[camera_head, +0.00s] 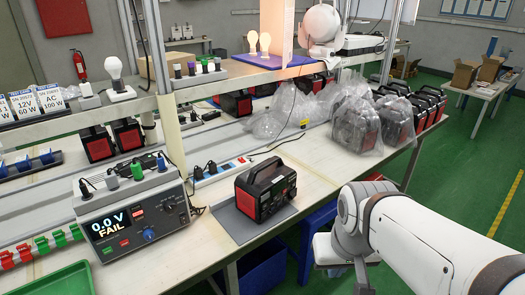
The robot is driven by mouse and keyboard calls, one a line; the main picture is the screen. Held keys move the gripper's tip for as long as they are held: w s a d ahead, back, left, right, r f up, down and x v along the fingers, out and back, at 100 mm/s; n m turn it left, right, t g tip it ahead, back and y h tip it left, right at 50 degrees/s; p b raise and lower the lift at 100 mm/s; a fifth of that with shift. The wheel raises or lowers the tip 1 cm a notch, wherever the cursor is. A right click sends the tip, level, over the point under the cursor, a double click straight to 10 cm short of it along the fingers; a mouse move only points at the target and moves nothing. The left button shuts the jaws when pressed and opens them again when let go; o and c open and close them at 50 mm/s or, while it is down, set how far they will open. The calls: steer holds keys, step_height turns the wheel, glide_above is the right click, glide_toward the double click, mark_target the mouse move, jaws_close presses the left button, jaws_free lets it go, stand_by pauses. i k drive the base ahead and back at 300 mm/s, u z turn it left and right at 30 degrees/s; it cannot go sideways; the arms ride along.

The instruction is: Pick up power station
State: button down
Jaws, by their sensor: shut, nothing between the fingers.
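A black and red power station (265,191) with a top handle stands upright on a grey mat (233,222) near the front edge of the workbench. Nothing is touching it from above. My white arm (420,240) comes in from the lower right and bends down at a joint to the right of the power station, apart from it.
A tester (135,215) reading "0.0 V FAIL" stands left of the mat, with cables and a power strip (222,170) behind. Bagged power stations (357,126) fill the bench's far right. A green tray (58,280) lies front left. Blue bins are below.

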mark_target(260, 188)
steer(key=u, duration=0.2)
steer(key=k, duration=0.45)
steer(key=u, duration=0.55)
steer(key=i, duration=1.05)
steer(key=z, duration=0.2)
